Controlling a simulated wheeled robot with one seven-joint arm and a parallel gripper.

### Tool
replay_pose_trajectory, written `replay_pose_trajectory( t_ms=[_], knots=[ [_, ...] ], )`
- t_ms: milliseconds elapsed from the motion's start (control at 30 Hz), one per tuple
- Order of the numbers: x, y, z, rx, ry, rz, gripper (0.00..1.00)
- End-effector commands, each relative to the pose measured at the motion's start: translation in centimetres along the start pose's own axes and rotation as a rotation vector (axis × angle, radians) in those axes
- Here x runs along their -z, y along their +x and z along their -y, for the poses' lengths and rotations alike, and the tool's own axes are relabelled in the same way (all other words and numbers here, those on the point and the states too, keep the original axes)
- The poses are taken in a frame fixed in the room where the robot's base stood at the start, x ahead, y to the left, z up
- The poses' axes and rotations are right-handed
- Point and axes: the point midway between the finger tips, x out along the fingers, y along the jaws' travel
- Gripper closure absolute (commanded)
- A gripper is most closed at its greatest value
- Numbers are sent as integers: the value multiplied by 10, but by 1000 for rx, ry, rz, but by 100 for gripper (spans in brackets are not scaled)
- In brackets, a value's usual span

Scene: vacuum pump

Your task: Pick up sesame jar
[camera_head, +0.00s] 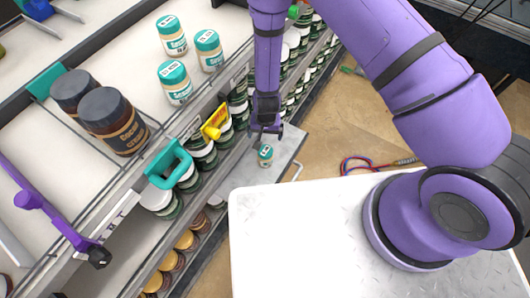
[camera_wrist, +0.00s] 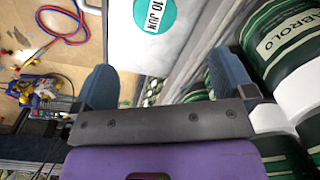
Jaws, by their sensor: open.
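A small sesame jar (camera_head: 265,155) with a teal lid stands on a grey metal surface beside the shelves in the head view. In the wrist view its teal lid (camera_wrist: 155,14), marked "10 JUN", shows at the top edge, partly cut off. My gripper (camera_head: 266,130) is just above and beyond this jar in the head view, pointing down. In the wrist view my gripper (camera_wrist: 168,78) has its two fingers wide apart with nothing between them. The lid lies ahead of the gap. Three more sesame jars (camera_head: 175,82) with teal lids stand on the upper shelf.
Green-labelled jars (camera_wrist: 288,40) stand close by the right finger in the wrist view. Dark brown jars (camera_head: 113,122) stand on the upper shelf. A teal clip (camera_head: 168,165) and a yellow tag (camera_head: 214,122) hang at the shelf edge. Red and blue cables (camera_head: 365,162) lie on the floor.

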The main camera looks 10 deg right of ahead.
Motion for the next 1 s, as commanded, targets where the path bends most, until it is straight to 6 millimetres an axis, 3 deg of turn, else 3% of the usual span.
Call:
replay_pose_trajectory(
  t_ms=[33,200,533,833,1000],
  knots=[
    [-7,12,-2,-10,2,5,0],
    [-17,33,-6,-25,7,6,0],
    [-18,76,-8,-27,9,7,0],
    [-17,95,-8,-26,8,6,0],
    [-16,119,-8,-26,9,6,0]
  ],
)
